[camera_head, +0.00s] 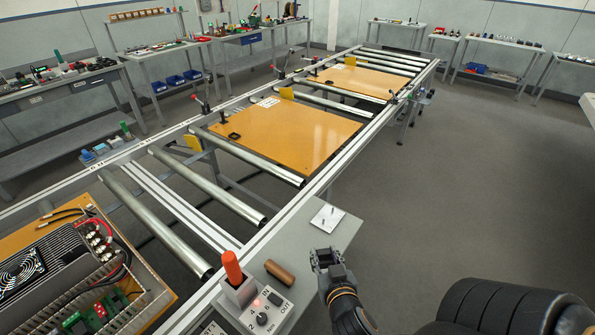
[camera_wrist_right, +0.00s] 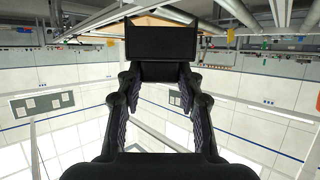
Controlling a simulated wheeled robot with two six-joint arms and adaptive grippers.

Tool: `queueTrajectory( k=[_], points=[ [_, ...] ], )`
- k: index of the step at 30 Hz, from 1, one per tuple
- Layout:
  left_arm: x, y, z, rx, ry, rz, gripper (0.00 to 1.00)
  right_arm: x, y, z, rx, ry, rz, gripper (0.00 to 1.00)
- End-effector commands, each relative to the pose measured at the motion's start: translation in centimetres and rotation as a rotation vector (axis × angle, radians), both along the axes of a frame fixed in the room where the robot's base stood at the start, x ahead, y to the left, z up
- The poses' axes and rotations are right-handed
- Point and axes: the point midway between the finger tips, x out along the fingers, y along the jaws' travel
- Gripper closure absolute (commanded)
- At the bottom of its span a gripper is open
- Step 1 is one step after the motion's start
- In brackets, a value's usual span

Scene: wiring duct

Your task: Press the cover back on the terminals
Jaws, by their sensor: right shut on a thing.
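The terminals (camera_head: 97,238) are a row of bare metal screws on the edge of a power supply (camera_head: 40,265) at the lower left of the head view, with red and black wires beside them. In the head view that piece is small and hard to tell from the dark fingers. My left gripper is out of view.
The grey side shelf holds a white plate (camera_head: 327,217) with small pins, a brown cylinder (camera_head: 279,271), an orange-handled tool (camera_head: 232,267) in a holder and a control box (camera_head: 265,310). Metal rollers (camera_head: 180,205) and an orange panel (camera_head: 290,130) lie beyond. The floor at right is clear.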

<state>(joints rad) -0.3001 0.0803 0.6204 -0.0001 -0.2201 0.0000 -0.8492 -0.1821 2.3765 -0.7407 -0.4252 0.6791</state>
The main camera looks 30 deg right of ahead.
Motion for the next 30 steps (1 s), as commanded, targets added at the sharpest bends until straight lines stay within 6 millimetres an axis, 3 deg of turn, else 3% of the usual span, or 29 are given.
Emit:
queueTrajectory(
  k=[4,7,15,19,24,30],
  points=[
    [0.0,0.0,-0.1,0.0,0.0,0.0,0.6,0.2,0.0,-0.1,0.0,-0.001,0.001,0.94],
    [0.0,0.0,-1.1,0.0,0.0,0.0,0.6,1.5,-0.3,-1.0,-0.002,-0.004,0.004,0.94],
    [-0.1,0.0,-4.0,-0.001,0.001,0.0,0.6,8.9,-2.3,-4.4,-0.005,-0.005,0.002,0.94],
    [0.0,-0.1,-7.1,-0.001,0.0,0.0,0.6,11.1,-3.0,-7.8,-0.002,-0.002,0.0,0.94],
    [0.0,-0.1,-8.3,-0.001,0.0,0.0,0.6,12.7,-3.3,-9.2,0.001,0.0,0.0,0.94],
    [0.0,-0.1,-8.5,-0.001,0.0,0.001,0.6,13.0,-3.4,-9.4,0.0,0.001,0.0,0.94]
  ],
)
